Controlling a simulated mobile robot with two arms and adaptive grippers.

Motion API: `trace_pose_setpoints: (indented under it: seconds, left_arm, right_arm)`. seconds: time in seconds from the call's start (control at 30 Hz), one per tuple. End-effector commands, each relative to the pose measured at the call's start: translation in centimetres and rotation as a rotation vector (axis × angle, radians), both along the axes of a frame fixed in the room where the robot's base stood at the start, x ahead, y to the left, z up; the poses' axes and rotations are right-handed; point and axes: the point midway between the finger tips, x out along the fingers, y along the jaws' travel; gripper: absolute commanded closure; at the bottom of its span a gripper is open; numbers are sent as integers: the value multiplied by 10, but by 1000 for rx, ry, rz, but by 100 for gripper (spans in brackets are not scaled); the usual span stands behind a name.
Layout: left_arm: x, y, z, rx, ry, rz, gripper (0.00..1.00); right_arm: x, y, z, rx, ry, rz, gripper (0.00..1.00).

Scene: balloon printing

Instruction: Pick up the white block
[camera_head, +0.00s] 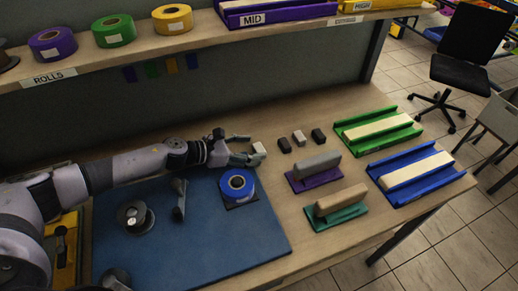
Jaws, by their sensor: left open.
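A small whitish block (259,149) stands on the wooden table just past the back right corner of the blue mat. My left gripper (250,149) reaches in from the left with its fingers spread. The block is at the fingertips, and I cannot tell whether they touch it. A row of small blocks lies to its right: a dark one (285,145), a pale grey one (299,138) and another dark one (318,135). My right gripper is not in view.
A blue tape roll (237,184) sits on the blue mat (225,248), close in front of my left gripper. Purple (298,185) and teal (322,219) holders carry long blocks. Green (349,141) and blue (397,197) trays stand at the right. A shelf (200,39) overhangs the back.

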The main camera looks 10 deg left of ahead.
Motion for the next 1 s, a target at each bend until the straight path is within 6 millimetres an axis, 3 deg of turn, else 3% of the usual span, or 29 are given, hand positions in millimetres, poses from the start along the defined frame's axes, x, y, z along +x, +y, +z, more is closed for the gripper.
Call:
trace_pose_setpoints:
  seconds: [0.2, 0.47, 1.0]
  left_arm:
    - [14, -18, -8, -2, 1, 1, 35]
    - [15, -19, -10, 0, 0, 1, 35]
    - [15, -19, -10, 0, 0, 1, 70]
  right_arm:
    - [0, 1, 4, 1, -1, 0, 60]
    - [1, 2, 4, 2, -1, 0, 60]
    - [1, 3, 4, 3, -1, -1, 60]
